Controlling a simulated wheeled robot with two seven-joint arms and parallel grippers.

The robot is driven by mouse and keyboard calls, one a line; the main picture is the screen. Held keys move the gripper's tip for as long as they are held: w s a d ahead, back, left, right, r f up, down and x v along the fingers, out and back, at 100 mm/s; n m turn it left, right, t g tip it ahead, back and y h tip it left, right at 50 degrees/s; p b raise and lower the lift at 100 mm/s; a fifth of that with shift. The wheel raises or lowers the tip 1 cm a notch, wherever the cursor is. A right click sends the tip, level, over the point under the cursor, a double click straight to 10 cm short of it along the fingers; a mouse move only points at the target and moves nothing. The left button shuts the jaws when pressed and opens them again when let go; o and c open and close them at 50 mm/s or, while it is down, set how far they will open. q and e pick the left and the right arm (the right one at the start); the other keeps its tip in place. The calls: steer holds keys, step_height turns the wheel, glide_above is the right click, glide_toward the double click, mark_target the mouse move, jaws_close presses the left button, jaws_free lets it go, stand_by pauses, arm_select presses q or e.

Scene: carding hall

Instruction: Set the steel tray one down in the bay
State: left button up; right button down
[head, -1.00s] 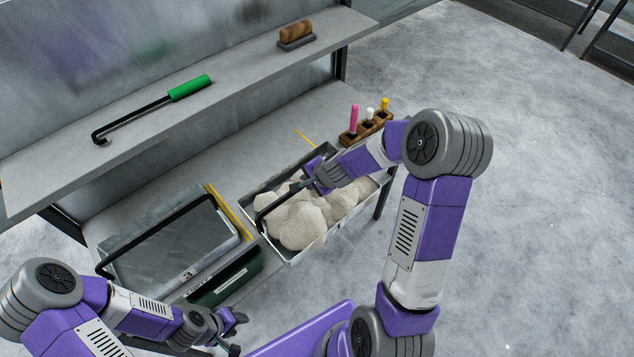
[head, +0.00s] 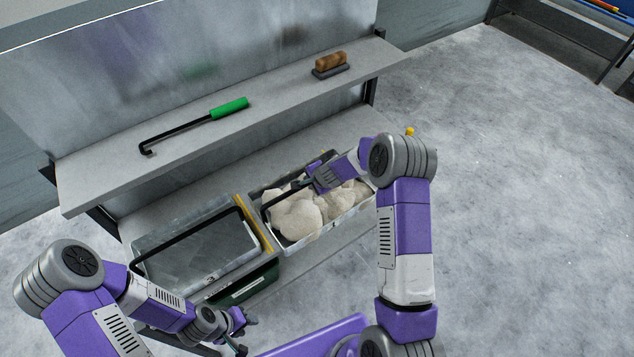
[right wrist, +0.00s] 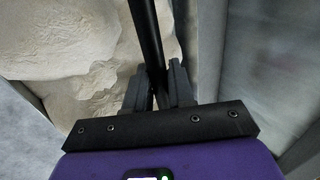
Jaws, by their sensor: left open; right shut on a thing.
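A steel tray (head: 322,236) filled with pale fibre clumps (head: 297,220) is at the right end of the lower bench. Its number is not readable. My right gripper (head: 312,184) is shut on its dark bar handle, which also shows between the fingers in the right wrist view (right wrist: 152,55). The tray looks level; I cannot tell whether its base touches the bench. My left gripper (head: 242,335) is open and empty, low in front of the bench.
A yellow strip (head: 256,226) runs between the two trays. The upper shelf (head: 110,190) holds a green-handled hook (head: 228,109) and a wooden brush (head: 331,62). Floor at the right is clear.

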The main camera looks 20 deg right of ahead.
steer(key=shift+w+a+f+b, duration=0.3)
steer(key=shift+w+f+b, duration=0.35)
steer(key=shift+w, duration=0.7)
steer(key=shift+w+a+f+b, duration=0.25)
steer(key=shift+w+f+b, duration=0.4)
steer(key=shift+w, duration=0.65)
steer(key=shift+w+a+f+b, duration=0.3)
steer(key=shift+w+f+b, duration=0.35)
steer(key=shift+w, duration=0.7)
steer(key=c, duration=1)
jaws_free()
steer(key=shift+o, duration=0.6)
steer(key=shift+s+f, duration=0.15)
steer(key=shift+f, duration=0.05)
steer(key=a+v, duration=0.1)
steer(key=v, duration=0.6)
steer(key=shift+d+r, duration=0.35)
steer(key=shift+d, duration=0.15)
steer(key=shift+s, duration=0.1)
